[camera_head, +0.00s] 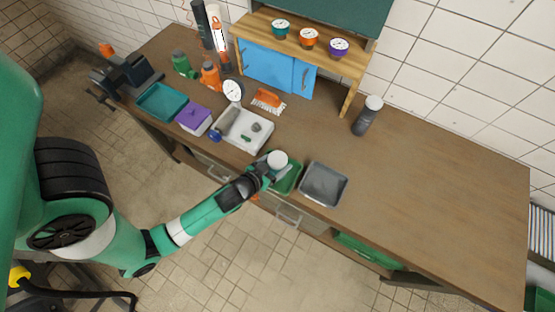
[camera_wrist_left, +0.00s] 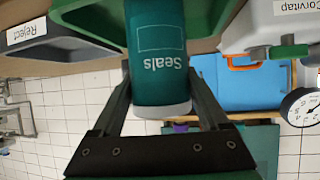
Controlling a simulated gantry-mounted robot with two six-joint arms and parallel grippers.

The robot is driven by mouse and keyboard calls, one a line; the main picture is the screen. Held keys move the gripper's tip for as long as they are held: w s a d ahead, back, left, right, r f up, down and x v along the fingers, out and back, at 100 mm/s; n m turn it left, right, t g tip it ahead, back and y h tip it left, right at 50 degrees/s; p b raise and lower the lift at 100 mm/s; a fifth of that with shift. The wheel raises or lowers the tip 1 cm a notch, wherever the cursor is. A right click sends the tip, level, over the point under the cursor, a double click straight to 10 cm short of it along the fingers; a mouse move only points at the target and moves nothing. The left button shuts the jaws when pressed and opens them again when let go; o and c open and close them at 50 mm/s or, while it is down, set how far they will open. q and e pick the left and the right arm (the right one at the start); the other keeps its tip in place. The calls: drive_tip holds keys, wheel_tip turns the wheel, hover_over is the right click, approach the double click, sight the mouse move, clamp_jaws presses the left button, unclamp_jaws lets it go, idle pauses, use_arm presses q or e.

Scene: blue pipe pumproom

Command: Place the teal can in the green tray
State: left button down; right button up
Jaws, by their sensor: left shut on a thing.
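The teal can (camera_wrist_left: 158,60), labelled "Seals", is between the fingers of my left gripper (camera_wrist_left: 160,98) in the wrist view. Its white end (camera_head: 278,158) shows in the head view. My left gripper (camera_head: 268,168) is shut on the can. The green tray (camera_head: 291,178) is at the front of the bench, just beside and under the can in the head view. I cannot tell whether the can touches the tray floor. My right gripper is not in view.
A grey tray (camera_head: 324,184), labelled "Reject" in the wrist view, stands right of the green tray. A white tray (camera_head: 245,133) with small parts is to the left. A dark bottle (camera_head: 367,116) stands farther back. The bench's right side is clear.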

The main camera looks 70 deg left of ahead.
use_arm(q)
drive_tip(key=shift+f, duration=0.15)
unclamp_jaws()
drive_tip(key=shift+r, duration=0.2)
drive_tip(key=shift+s+d+r, duration=0.1)
drive_tip(key=shift+s+d, duration=0.05)
drive_tip(key=v, duration=1.1)
drive_tip(key=shift+s+b, duration=0.25)
drive_tip(key=shift+b, duration=0.15)
drive_tip(key=shift+d, duration=0.1)
